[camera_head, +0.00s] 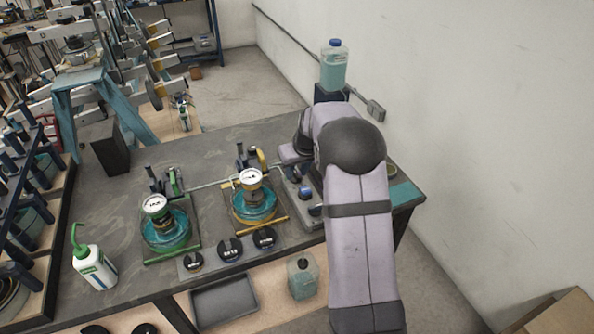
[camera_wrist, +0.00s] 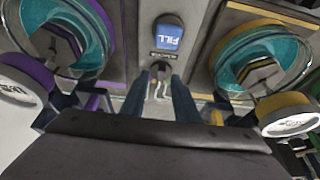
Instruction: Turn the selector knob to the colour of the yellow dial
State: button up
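The yellow dial (camera_head: 250,178) stands over a round teal-filled dish in the middle of the bench. In the wrist view the yellow dial (camera_wrist: 291,113) is at the right and a purple-rimmed dial (camera_wrist: 22,86) at the left. Between them a grey panel holds a small dark selector knob (camera_wrist: 160,68) below a small label. My gripper (camera_wrist: 159,78) has its two dark blue fingers apart, one each side of the knob. I cannot tell whether they touch it. In the head view my arm hides the gripper and the purple station.
A blue FILL button (camera_wrist: 168,33) sits just beyond the knob. A green dial (camera_head: 156,205) stands left of the yellow one. Black round knobs (camera_head: 230,249) line the bench front. A white squeeze bottle (camera_head: 94,265) is at left, and a teal bottle (camera_head: 333,68) behind my arm.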

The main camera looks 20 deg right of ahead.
jog(key=b+v, duration=0.2)
jog(key=v, duration=0.5)
jog(key=shift+r, duration=0.15)
jog(key=shift+s, duration=0.1)
jog(key=s+a+f+g, duration=0.1)
jog(key=s+a+f, duration=0.2)
jog(key=s, duration=0.7)
jog(key=s+a+f+g, duration=0.2)
jog(key=s+a, duration=0.4)
jog(key=s, duration=0.5)
jog(key=s+a+f+g, duration=0.1)
jog(key=s+a+f, duration=0.2)
jog(key=s, duration=0.7)
jog(key=shift+a+f, duration=0.3)
jog(key=shift+a, duration=0.45)
jog(key=shift+s, duration=0.1)
notch_tip(320, 180, down, 29)
jog(key=b, duration=2.9)
